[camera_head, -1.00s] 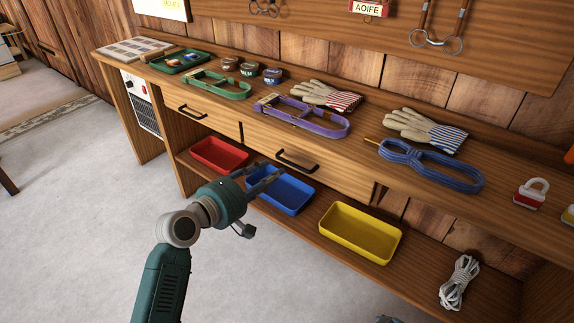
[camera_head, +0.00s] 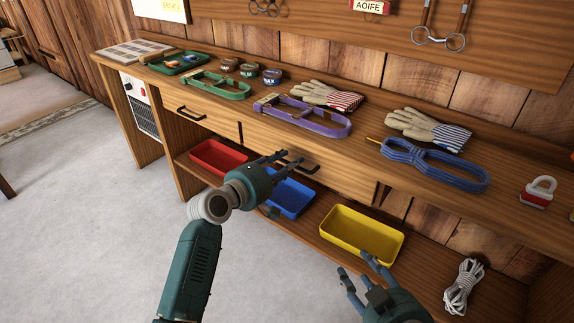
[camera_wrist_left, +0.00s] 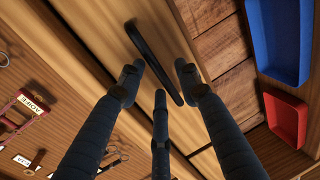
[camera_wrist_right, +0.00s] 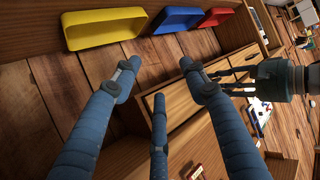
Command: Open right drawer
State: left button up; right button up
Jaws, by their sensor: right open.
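The right drawer (camera_head: 330,175) has a wooden front with a dark bar handle (camera_head: 300,165) and looks closed. My left gripper (camera_head: 282,162) is at this handle in the head view. In the left wrist view the handle (camera_wrist_left: 153,58) runs between the parted fingers of the left gripper (camera_wrist_left: 158,85). The fingers are open, and I cannot tell whether any touches the handle. My right gripper (camera_head: 362,275) is open and empty in front of the lower shelf, right of the left one. Its spread fingers also show in the right wrist view (camera_wrist_right: 158,80).
The left drawer (camera_head: 210,120) is closed. Red (camera_head: 218,157), blue (camera_head: 290,197) and yellow (camera_head: 360,235) trays stand on the lower shelf, with a rope bundle (camera_head: 464,287) to the right. Gloves, coiled straps and tins lie on the bench top. The floor in front is clear.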

pick_arm(q)
jog(key=shift+c, duration=0.6)
grip_shut()
jog(key=shift+s, duration=0.1)
pick_arm(e)
jog(key=shift+s+f, duration=0.1)
